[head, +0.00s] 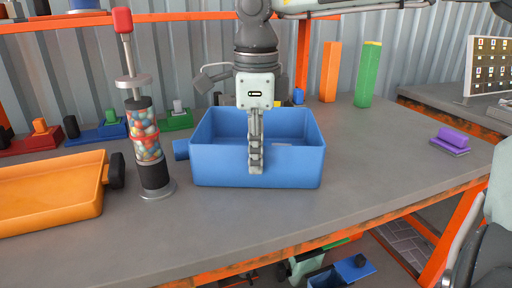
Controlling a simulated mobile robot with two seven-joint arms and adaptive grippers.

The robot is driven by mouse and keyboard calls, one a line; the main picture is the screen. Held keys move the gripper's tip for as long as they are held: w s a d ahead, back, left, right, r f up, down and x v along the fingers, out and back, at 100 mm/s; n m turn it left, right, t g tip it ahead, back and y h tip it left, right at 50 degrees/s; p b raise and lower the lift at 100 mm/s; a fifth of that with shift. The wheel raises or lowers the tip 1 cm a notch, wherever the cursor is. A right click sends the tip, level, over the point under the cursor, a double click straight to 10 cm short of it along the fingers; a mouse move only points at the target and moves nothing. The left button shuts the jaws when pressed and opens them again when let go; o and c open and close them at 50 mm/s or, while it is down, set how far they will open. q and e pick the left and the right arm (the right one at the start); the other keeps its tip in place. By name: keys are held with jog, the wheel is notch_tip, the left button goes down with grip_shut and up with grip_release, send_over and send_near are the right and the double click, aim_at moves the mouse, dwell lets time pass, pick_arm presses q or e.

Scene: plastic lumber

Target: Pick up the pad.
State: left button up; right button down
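A purple pad (451,140), block-shaped with a paler flat base, lies on the right part of the grey table. My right gripper (256,168) hangs straight down at the blue bin (210,168), well to the left of the pad. Its fingers show as one narrow column that overlaps the bin's front wall, so I cannot tell whether they are open or shut. Nothing is visibly held in them. My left gripper is not in view.
A gumball-filled dispenser (146,136) with a red-topped handle stands left of the bin. An orange tray (50,215) is at the far left. Orange (330,72) and green (368,75) posts stand behind. The table around the pad is clear.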

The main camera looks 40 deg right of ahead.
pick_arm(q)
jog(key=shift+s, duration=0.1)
pick_arm(e)
jog(key=shift+w+r, duration=0.1)
jog(key=c, duration=2.1)
grip_release()
jog(key=shift+c, duration=0.2)
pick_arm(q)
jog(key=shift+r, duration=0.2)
pick_arm(e)
jog(key=o, duration=0.4)
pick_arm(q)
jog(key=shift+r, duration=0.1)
